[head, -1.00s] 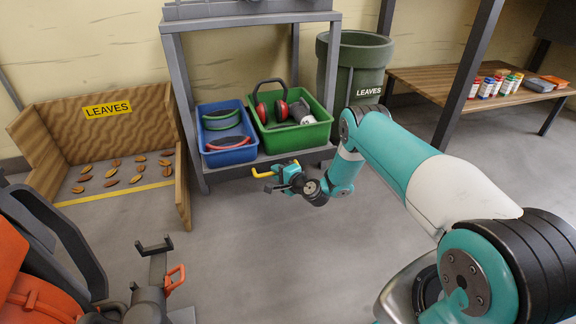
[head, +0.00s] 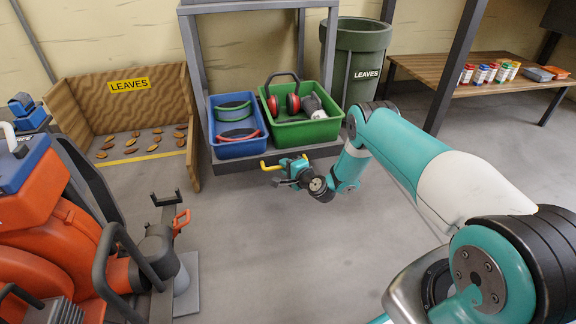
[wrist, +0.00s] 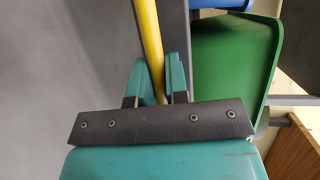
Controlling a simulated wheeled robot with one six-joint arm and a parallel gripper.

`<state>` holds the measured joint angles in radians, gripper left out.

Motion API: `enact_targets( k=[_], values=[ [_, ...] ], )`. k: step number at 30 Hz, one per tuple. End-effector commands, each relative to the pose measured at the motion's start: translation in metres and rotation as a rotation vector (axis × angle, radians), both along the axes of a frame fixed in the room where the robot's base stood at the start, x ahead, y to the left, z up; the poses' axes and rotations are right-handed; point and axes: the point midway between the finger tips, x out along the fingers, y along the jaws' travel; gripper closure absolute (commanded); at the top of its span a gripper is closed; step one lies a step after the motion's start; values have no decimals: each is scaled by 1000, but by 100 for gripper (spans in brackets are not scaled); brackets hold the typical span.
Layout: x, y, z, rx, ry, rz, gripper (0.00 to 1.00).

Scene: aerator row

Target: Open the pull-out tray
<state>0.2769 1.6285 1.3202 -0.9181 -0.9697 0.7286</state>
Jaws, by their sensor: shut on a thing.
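The pull-out tray (head: 240,165) is a dark grey platform low in a grey rack. It stands out in front of the rack's posts and carries a blue bin (head: 240,147) and a green bin (head: 312,131). Its yellow handle (head: 267,166) projects at the front. My gripper (head: 280,166) is at the handle in the head view. In the wrist view the yellow bar (wrist: 148,30) runs between the two teal fingers of my gripper (wrist: 156,75), which are shut on it. The tray's front strip (wrist: 174,30) shows beside the bar. The handle's far end is hidden there.
A wooden leaf bay (head: 85,103) stands left of the rack. A green LEAVES barrel (head: 357,62) stands behind right, with a wooden bench (head: 440,75) farther right. Orange machinery (head: 60,235) fills the lower left. The floor in front of the tray is clear.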

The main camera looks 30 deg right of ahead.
Motion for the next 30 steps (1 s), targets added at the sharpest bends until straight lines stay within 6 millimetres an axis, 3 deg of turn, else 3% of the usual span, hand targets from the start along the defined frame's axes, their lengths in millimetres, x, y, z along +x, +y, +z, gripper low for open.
enact_targets(
  k=[1,14,15,18,30],
  values=[
    [-1,7,0,5,4,16,100],
    [-2,4,-1,8,6,14,100],
    [-2,4,-1,8,6,13,81],
    [-2,2,-1,7,5,10,60],
    [-11,-4,3,5,6,1,60]
  ],
)
